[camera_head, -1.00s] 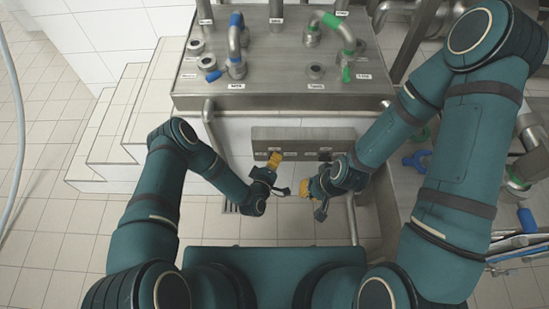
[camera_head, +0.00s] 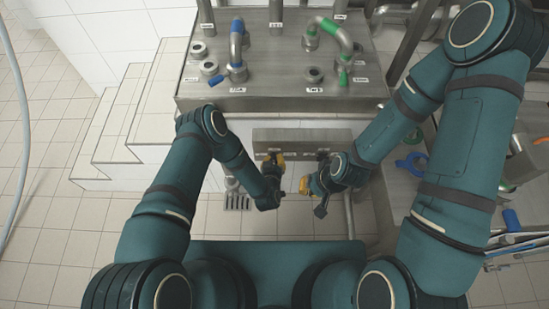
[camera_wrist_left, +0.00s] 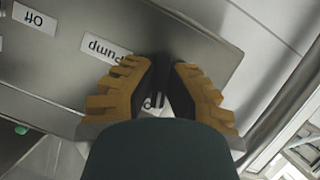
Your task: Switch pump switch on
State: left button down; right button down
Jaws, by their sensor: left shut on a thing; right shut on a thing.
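The pump switch (camera_wrist_left: 168,80) is a small black part on the grey control panel (camera_wrist_left: 40,85), beside a label reading "Pump" (camera_wrist_left: 104,50). My left gripper (camera_wrist_left: 158,85) has its yellow ridged fingers shut on the switch from both sides, and they hide most of it. In the head view my left gripper (camera_head: 277,158) is at the left part of the panel (camera_head: 300,136). My right gripper (camera_head: 304,185) is lower and to the right, in front of the panel. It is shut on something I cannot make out.
Another label reads "Off" (camera_wrist_left: 34,19). A steel table (camera_head: 275,102) with blue (camera_head: 236,45) and green (camera_head: 335,30) pipe fittings stands above the panel. White steps (camera_head: 110,140) are at the left. Tiled floor lies below.

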pick_arm(q)
jog(key=shift+m+y, duration=0.8)
jog(key=shift+m, duration=0.3)
jog(key=c, duration=1)
grip_release()
jog(key=v, duration=1.2)
jog(key=shift+r, duration=0.1)
jog(key=shift+w, duration=0.1)
